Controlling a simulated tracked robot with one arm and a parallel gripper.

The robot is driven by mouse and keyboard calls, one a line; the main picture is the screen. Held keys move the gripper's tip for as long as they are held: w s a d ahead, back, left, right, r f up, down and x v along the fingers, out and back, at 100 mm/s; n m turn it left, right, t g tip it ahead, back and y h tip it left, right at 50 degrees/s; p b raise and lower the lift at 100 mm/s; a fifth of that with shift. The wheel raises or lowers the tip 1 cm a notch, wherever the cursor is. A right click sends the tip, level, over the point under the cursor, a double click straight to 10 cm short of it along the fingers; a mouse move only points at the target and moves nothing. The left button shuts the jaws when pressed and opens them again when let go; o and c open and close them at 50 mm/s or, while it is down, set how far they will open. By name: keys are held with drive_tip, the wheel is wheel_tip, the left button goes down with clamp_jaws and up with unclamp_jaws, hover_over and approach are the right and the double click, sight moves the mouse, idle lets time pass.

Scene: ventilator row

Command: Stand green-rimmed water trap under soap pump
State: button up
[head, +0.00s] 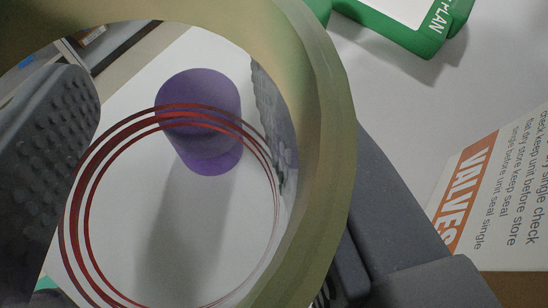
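A water trap with a wide olive-green rim (335,150) fills the left and middle of the head view, very close to the camera. I look down through its open mouth and clear body, which shows dark red rings. My gripper (225,190) has one grey finger with a dotted pad at the left and the other partly hidden behind the rim at the right. The trap sits between the fingers and appears gripped, though the contact is partly hidden. I cannot make out a soap pump.
A purple cylinder (200,95) stands on the white surface, seen through the trap. A green-edged item marked "PLAN" (405,35) is at the top right. A white and orange "VALVES" box (490,190) is at the right. Bare white surface (400,110) lies between them.

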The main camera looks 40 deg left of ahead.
sight(201, 203)
drive_tip(key=shift+w+d+f, duration=0.1)
drive_tip(key=shift+f, duration=0.1)
drive_tip(key=shift+f+p, duration=0.75)
drive_tip(key=shift+f, duration=0.85)
drive_tip(key=o, duration=1)
drive_tip(key=b+v, duration=0.3)
drive_tip(key=v, duration=0.7)
drive_tip(key=shift+d, duration=0.35)
drive_tip(key=shift+s+d+r+b, duration=0.35)
drive_tip(key=shift+s+r+b, duration=0.05)
